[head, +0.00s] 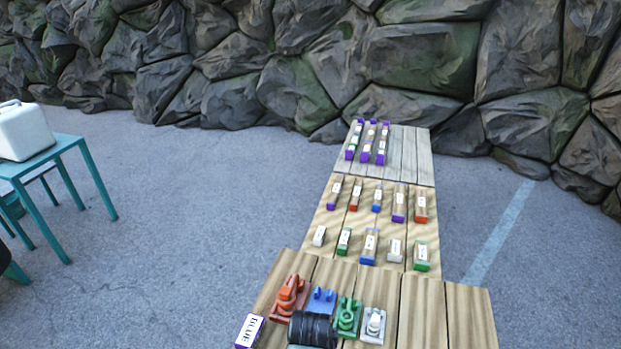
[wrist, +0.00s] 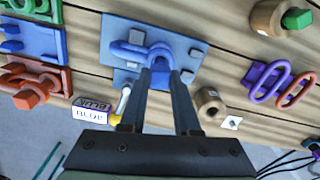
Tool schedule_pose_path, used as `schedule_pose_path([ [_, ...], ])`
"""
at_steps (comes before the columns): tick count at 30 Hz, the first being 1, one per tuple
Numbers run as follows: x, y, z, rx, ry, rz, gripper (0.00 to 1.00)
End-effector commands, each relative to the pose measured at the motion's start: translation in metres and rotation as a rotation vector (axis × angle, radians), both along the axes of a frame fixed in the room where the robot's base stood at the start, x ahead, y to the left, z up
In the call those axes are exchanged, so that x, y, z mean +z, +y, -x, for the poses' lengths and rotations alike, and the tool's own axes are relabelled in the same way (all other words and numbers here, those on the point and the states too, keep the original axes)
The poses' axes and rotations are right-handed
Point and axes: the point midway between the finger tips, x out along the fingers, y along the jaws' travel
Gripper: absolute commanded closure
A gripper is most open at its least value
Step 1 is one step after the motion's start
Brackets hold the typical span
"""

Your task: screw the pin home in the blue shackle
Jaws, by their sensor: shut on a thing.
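In the wrist view, the blue shackle (wrist: 133,50) lies on a blue plate (wrist: 118,77) fixed to the wooden planks, its rounded bow toward the left. My gripper (wrist: 162,73) reaches in from below. Its two dark fingers are close together at the shackle's near side, shut on a blue part there that looks like the pin's head. The fingers hide most of the pin, so I cannot tell how deep it sits. In the head view my black gripper (head: 313,330) is at the bottom edge, and I cannot make out this shackle there.
A box labelled BLUE (head: 249,330) stands at the table's near left corner. Orange (head: 289,297), blue (head: 321,300), green (head: 347,316) and white (head: 374,325) fittings stand close beyond my gripper. Purple and orange rings (wrist: 270,80) and a wooden cylinder (wrist: 210,105) lie to the right. The right planks (head: 470,310) are bare.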

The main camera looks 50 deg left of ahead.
Motion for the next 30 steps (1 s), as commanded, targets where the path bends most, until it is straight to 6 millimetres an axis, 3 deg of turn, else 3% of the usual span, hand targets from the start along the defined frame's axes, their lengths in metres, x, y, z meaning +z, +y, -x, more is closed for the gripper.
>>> schedule_pose_path([
  [30, -0.012, 0.001, -0.001, 0.000, -0.001, -0.001, 1.00],
])
